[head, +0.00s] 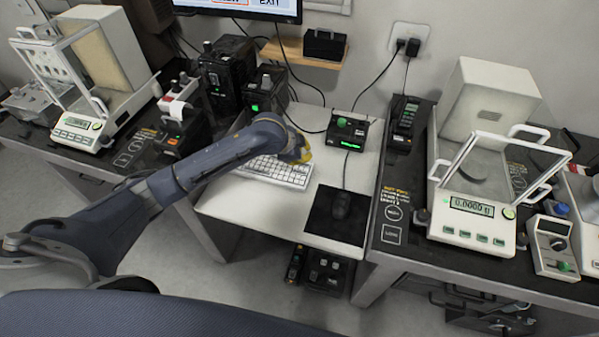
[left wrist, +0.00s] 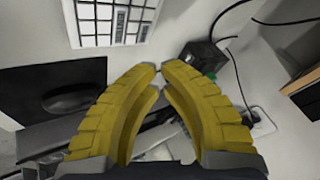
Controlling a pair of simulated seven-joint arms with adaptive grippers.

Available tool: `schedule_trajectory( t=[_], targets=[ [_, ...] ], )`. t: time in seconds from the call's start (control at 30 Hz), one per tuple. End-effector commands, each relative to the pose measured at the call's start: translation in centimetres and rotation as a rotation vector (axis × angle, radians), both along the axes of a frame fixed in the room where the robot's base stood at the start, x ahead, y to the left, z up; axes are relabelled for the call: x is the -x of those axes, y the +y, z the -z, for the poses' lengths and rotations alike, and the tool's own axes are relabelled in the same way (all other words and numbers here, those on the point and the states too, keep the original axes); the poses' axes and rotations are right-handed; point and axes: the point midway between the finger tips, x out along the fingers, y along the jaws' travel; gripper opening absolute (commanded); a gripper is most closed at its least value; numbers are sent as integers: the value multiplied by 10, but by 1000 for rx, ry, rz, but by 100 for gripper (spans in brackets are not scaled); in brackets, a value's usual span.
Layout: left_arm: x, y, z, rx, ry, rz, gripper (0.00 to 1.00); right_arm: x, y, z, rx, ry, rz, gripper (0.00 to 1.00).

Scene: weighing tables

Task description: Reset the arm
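My left arm reaches in from the left over the white middle table (head: 230,212). Its yellow gripper (head: 298,152) is above the right end of the white keyboard (head: 272,171). In the left wrist view the two yellow fingers of this gripper (left wrist: 160,72) curve together and their tips meet, with nothing seen between them. The keyboard also shows at the top of that view (left wrist: 112,20), apart from the fingers. My right gripper is in neither view.
A black mouse (head: 341,206) lies on a dark mat (head: 322,226). A small black device (head: 349,131) with a green knob stands behind. Glass-shielded balances stand on the black tables at left (head: 78,122) and right (head: 470,228). Cables hang at the back wall.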

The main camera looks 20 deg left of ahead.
Motion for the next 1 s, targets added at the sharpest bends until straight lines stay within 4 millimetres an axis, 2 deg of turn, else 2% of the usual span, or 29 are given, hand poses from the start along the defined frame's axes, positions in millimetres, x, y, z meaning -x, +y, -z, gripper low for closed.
schedule_trajectory(
  t=[0.5, 0.63, 0.77, 1.0],
  targets=[
    [0, 0, 0, 0, 0, 0, 0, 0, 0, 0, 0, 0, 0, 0],
    [7, -5, 4, 5, -2, 4, 0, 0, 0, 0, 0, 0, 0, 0],
    [25, -17, 15, 16, -16, 5, 0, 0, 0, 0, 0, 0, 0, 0],
    [80, -34, 37, 42, -65, -45, 0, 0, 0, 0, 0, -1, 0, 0]
  ],
)
